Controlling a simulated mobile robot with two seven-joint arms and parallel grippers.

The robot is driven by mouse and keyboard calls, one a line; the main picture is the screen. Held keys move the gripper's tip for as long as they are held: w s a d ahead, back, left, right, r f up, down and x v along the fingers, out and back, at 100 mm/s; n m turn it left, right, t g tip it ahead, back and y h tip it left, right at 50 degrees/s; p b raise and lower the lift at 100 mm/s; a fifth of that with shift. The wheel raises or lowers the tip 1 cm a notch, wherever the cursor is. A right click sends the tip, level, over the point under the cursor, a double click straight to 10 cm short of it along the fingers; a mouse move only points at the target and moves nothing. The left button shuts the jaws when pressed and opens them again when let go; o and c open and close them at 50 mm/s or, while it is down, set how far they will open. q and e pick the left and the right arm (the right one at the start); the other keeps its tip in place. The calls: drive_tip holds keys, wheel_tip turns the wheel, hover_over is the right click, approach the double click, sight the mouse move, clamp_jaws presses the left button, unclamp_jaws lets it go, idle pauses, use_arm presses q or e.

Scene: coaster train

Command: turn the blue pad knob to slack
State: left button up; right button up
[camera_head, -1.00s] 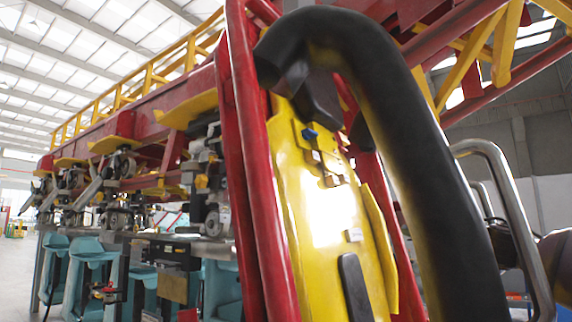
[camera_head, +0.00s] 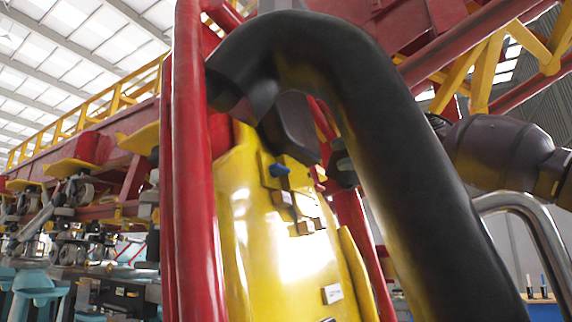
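The blue knob (camera_head: 279,170) is a small piece near the top of the yellow seat back (camera_head: 262,240), left of the black padded bar. It looks uncovered, with nothing touching it. Which way it is turned is too small to tell. My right arm comes in from the right and passes behind the black bar. What looks like the end of my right gripper (camera_head: 343,166) shows as a dark grey piece just left of the bar, to the right of the knob and apart from it. Its fingers are mostly hidden. My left gripper is not in view.
The thick black padded bar (camera_head: 400,150) arches over the seat in front of my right arm. A dark block (camera_head: 292,128) hangs just above the knob. A red tube (camera_head: 196,180) stands at the left. Small tan blocks (camera_head: 304,207) and a white label (camera_head: 333,294) are below the knob.

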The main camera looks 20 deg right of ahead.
sight(286, 168)
drive_tip(key=p+x, duration=0.1)
drive_tip(key=x, duration=0.9)
drive_tip(key=shift+w+a+f+p, duration=0.1)
drive_tip(key=shift+w+a+p, duration=0.15)
drive_tip(key=shift+a+p, duration=0.05)
drive_tip(key=shift+c, duration=0.3)
clamp_jaws()
